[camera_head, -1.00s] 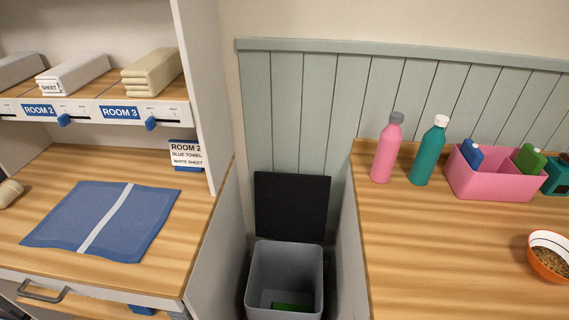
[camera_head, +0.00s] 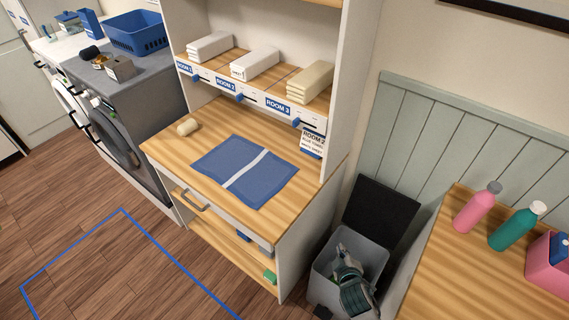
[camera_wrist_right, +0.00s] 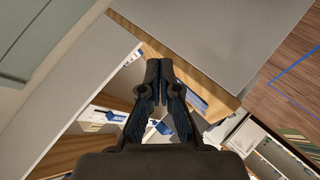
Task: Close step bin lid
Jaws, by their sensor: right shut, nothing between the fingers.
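The step bin (camera_head: 327,291) is a grey box standing on the floor in the gap between the shelf unit and the right-hand counter. Its dark lid (camera_head: 381,213) is open, standing up at the back of the bin and leaning toward the wall. My right gripper (camera_head: 343,257) shows in front of or over the bin's opening and hides part of it. In the right wrist view its fingers (camera_wrist_right: 159,70) are together with nothing between them. Whether it touches the bin cannot be told. My left gripper is out of view.
The shelf unit (camera_head: 297,247) stands close on the bin's left, with a blue towel (camera_head: 225,170) on its top. The wooden counter (camera_head: 450,270) on the right holds a pink bottle (camera_head: 475,210) and a teal bottle (camera_head: 513,229). Open floor (camera_head: 90,220) lies at the left.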

